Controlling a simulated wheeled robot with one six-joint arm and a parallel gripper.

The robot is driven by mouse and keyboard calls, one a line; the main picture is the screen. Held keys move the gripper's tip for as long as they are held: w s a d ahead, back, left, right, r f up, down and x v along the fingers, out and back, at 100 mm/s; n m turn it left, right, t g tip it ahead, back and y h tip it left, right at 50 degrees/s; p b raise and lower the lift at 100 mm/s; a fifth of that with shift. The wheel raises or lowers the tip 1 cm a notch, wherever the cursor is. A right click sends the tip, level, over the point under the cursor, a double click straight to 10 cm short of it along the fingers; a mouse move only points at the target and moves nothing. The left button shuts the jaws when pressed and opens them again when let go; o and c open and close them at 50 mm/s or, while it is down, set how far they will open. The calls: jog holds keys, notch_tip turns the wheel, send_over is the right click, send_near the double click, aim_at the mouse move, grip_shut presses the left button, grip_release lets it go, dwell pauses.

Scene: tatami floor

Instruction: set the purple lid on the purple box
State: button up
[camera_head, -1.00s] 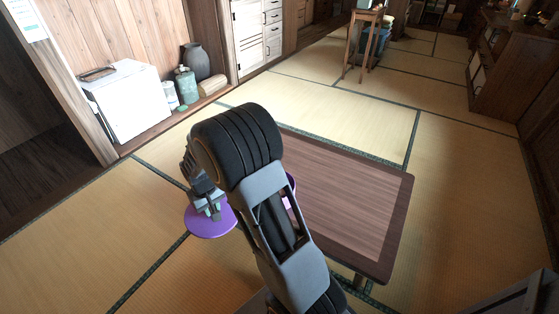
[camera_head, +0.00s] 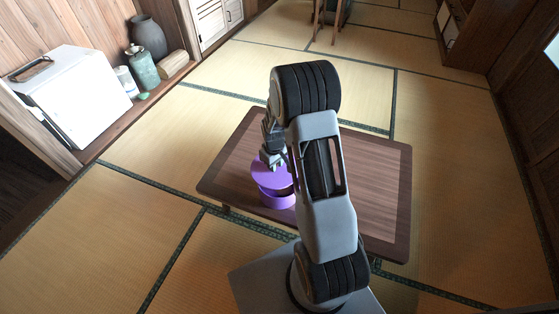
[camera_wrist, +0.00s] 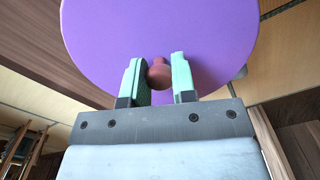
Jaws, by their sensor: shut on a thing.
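The purple lid (camera_head: 266,176) is a flat disc with a reddish-brown knob (camera_wrist: 159,72). My gripper (camera_wrist: 160,80) is shut on the knob, one pale green finger on each side. In the head view my gripper (camera_head: 272,160) holds the lid above the purple box (camera_head: 279,200). The box stands on the low wooden table (camera_head: 378,185), near its front left part. The lid looks slightly left of the box and hides part of its top. I cannot tell whether the lid touches the box. In the wrist view the lid hides whatever lies behind it.
My arm covers the middle of the table in the head view. The table's right side looks clear. Tatami floor (camera_head: 130,210) is free on the left.

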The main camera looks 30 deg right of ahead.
aim_at(279, 171)
jog(key=shift+s+d+f, duration=0.2)
jog(key=shift+d+f, duration=0.55)
jog(key=shift+d, duration=0.05)
jog(key=shift+f+b, duration=1.65)
jog(key=shift+f, duration=0.15)
jog(key=shift+f+b, duration=0.5)
jog(key=shift+f, duration=0.45)
dwell(1.4)
jog(key=o, duration=1)
jog(key=shift+o, duration=0.5)
jog(key=o, duration=0.4)
jog(key=shift+r, duration=0.1)
